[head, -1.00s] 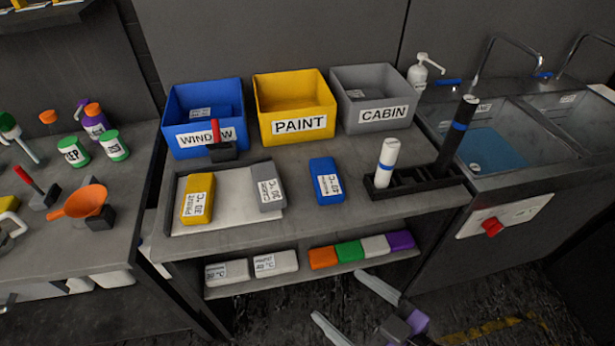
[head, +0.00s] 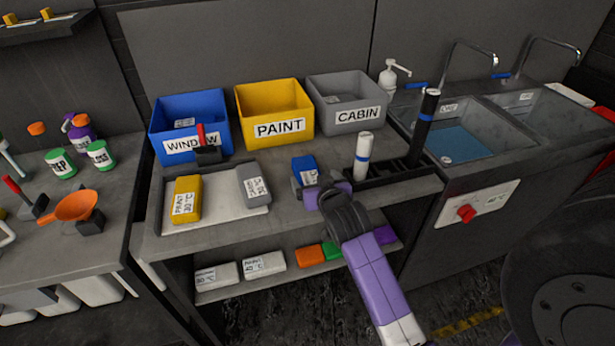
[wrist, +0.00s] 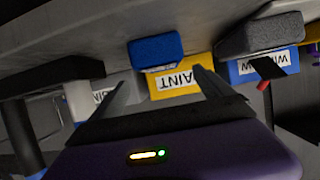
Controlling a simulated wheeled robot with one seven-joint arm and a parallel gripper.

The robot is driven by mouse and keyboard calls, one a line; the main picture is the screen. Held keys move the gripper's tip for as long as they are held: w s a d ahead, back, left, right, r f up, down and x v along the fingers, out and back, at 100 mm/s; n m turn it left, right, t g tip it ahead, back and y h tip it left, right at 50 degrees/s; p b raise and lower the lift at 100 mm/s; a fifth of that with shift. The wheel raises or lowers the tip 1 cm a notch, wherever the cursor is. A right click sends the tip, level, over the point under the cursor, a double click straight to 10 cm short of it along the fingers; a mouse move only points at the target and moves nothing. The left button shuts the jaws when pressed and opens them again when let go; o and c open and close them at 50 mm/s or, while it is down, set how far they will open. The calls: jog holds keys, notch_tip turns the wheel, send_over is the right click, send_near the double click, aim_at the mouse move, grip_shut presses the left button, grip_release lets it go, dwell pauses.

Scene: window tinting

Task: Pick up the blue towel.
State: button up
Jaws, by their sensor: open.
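The blue towel (head: 304,164) is a folded block with a white label. It lies on the bench top between the grey block on the white sheet and the black holder. My gripper (head: 320,188) is open at its near side and hides part of it. In the wrist view, which is upside down, the blue towel (wrist: 157,50) shows ahead of the gap between the two open fingers (wrist: 160,80). Nothing is between the fingers, and they look apart from the towel.
The grey block (head: 254,183) and yellow block (head: 187,199) lie left of the towel. A white bottle (head: 363,157) stands in the black holder (head: 395,172) at right. Blue (head: 190,115), yellow (head: 273,110) and grey (head: 345,100) bins stand behind. Coloured blocks lie on the lower shelf.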

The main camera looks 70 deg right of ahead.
aim_at(308, 170)
jog(key=shift+p+x, duration=0.7)
jog(key=shift+x, duration=3.05)
jog(key=shift+w+a, duration=0.1)
jog(key=c, duration=1.6)
jog(key=shift+r, duration=0.1)
